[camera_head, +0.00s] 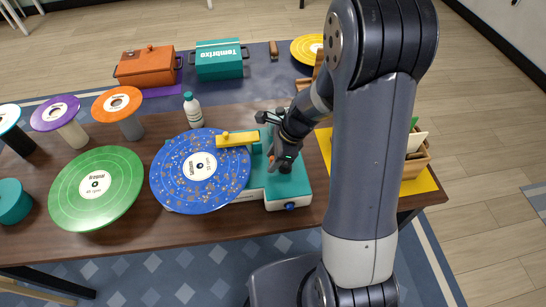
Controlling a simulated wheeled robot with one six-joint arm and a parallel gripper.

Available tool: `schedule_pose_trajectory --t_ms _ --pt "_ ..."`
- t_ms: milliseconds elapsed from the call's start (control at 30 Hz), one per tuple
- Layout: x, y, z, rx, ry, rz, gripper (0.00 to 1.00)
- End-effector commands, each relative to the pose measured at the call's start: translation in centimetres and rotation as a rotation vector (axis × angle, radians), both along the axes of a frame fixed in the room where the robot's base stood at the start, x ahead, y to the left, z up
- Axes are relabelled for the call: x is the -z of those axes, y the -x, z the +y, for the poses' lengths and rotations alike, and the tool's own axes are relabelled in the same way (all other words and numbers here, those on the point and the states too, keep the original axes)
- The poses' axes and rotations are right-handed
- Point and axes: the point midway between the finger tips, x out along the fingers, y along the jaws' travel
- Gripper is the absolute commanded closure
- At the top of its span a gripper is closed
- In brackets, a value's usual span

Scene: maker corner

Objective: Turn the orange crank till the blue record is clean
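The blue record (180,188) lies on a teal and white machine (256,188) at the middle of the table. Its surface is covered in small pale and brown specks around a white label. A yellow bar (237,139) reaches over the record's upper right part. My gripper (282,163) is at the right side of the machine, pointing down. Whether my fingers are closed on anything is too small to see.
A green record (119,188) lies left of the machine. Purple (72,114), orange (106,103) and other discs stand on posts further left. A white bottle (193,111) stands behind the blue record. A wooden crate (416,160) on a yellow mat (420,185) is at right.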

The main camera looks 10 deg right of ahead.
Motion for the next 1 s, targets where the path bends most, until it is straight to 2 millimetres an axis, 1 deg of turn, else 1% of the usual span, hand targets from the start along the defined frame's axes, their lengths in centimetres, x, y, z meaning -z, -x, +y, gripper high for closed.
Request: schedule_pose_trajectory --t_ms 167,433,600,767,1000 --pt "-2.1 0.0 -0.9 0.002 0.000 -0.006 0.61" --pt "-7.0 0.2 -2.9 0.003 0.001 -0.006 0.61" --pt "-9.0 0.3 -3.7 0.002 0.001 -0.005 0.61" --pt "-9.8 0.4 -4.0 0.002 0.000 -0.001 0.61" --pt "-9.8 0.4 -4.0 0.000 0.000 -0.001 0.61"
